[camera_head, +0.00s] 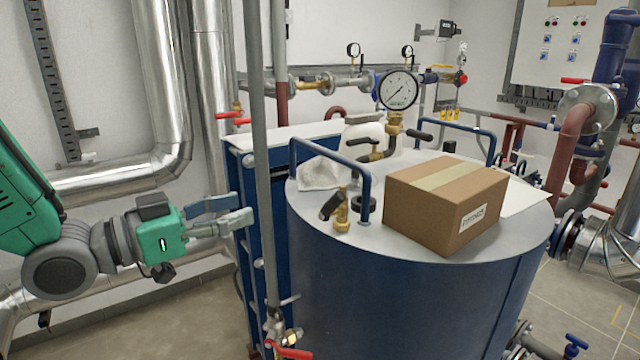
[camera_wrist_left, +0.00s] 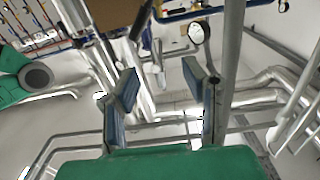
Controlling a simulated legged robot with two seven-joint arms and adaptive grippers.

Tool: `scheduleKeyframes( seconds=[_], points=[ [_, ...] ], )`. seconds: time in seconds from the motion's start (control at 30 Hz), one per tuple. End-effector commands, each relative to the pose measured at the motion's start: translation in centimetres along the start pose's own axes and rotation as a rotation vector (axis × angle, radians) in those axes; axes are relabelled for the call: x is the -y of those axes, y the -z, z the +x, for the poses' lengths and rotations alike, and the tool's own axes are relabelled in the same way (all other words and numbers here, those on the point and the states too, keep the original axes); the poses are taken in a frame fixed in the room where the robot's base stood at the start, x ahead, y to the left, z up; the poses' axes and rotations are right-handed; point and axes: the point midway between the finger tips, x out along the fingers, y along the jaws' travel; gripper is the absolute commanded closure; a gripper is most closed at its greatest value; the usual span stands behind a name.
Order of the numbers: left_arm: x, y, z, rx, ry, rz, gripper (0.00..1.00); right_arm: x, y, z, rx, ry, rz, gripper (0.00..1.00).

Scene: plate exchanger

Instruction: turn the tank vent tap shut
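A small brass tap (camera_head: 341,212) with a black handle (camera_head: 331,204) stands on the left front of the blue tank's grey lid (camera_head: 305,205). Another brass valve (camera_head: 375,156) with black levers sits below the gauge; no label shows which is the vent tap. My left gripper (camera_head: 243,210) is left of the tank, apart from both taps, its fingers pointing right. In the left wrist view its two fingers (camera_wrist_left: 160,80) are spread with nothing held between them. My right gripper is not in view.
A grey vertical pipe (camera_head: 260,150) stands between my left gripper and the tank. A blue rail handle (camera_head: 330,150) rises beside the brass tap. A cardboard box (camera_head: 430,205) and a white cloth (camera_head: 322,174) lie on the lid. A red-handled valve (camera_head: 290,350) is low in front.

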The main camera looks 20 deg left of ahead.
Motion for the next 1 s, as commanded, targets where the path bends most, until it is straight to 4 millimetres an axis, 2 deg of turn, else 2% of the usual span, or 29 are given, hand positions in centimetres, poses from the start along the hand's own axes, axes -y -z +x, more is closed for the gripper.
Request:
scheduleKeyframes(
  seconds=[0.13,0.23,0.43,0.63,1.0],
  points=[
    [0.0,0.3,0.0,-0.001,0.000,0.002,0.61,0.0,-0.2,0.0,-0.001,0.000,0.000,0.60],
    [0.0,1.2,0.0,-0.002,-0.001,0.004,0.61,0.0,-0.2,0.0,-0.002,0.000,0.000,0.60],
    [0.0,5.1,0.0,-0.006,-0.001,0.008,0.61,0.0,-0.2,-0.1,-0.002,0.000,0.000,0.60],
    [0.1,7.7,0.1,0.005,0.001,0.010,0.61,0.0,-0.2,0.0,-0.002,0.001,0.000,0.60],
    [0.3,9.5,0.0,0.002,0.002,0.000,0.61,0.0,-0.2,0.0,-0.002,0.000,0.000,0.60]
  ],
)
